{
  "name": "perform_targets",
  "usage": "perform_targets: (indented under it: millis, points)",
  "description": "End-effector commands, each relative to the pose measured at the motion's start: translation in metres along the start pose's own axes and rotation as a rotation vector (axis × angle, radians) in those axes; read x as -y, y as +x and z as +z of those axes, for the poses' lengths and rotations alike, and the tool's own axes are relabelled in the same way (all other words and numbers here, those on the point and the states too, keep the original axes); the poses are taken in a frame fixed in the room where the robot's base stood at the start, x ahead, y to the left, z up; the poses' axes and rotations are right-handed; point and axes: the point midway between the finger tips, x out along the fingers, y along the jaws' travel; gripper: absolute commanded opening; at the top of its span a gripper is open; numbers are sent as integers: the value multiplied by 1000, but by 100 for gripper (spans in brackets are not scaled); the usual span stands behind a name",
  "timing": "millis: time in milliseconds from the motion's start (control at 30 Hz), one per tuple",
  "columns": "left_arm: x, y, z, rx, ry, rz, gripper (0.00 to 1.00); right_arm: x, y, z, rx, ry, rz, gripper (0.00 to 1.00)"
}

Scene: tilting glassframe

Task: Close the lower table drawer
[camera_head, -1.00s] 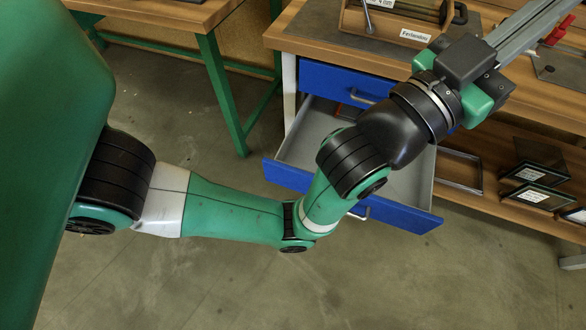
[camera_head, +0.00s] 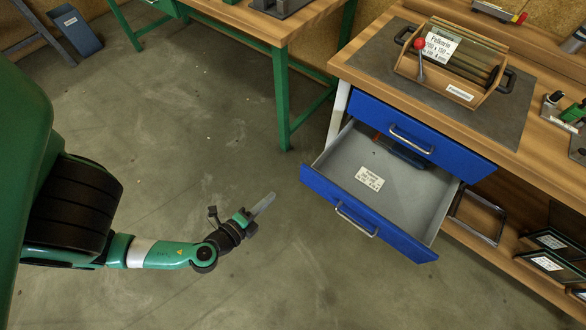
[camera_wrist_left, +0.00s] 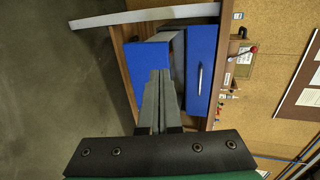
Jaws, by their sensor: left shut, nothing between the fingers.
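The lower table drawer (camera_head: 348,217) is pulled far out from under the workbench in the head view. Its blue front has a metal handle (camera_head: 357,220), and its grey inside holds a paper label (camera_head: 369,178). The upper blue drawer (camera_head: 420,134) above it is shut. My left gripper (camera_head: 266,203) is left of the lower drawer's front, apart from it, low over the floor, shut and empty. In the left wrist view its fingers (camera_wrist_left: 158,98) point toward the blue drawer fronts, and the lower front (camera_wrist_left: 148,68) is partly hidden behind them. My right gripper is not in view.
The workbench top (camera_head: 372,65) carries a wooden box (camera_head: 455,65) with panes. Framed panes (camera_head: 545,255) stand on the low shelf at right. A second table with green legs (camera_head: 282,100) stands behind left. The floor before the drawer is clear.

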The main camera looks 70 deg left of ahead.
Motion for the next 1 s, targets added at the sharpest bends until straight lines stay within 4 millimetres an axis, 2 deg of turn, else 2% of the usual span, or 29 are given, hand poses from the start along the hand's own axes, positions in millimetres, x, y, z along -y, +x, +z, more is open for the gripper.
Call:
perform_targets:
  millis: [233,467,633,800,1000]
  points:
    - [-3,10,0,8,-6,4,0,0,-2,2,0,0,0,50]
    - [-1,30,2,10,-9,-1,0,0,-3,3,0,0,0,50]
    - [1,59,2,9,-9,-2,0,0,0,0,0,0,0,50]
    - [1,97,1,6,-7,-1,0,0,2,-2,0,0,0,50]
    - [10,128,0,3,-6,-1,0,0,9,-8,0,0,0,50]
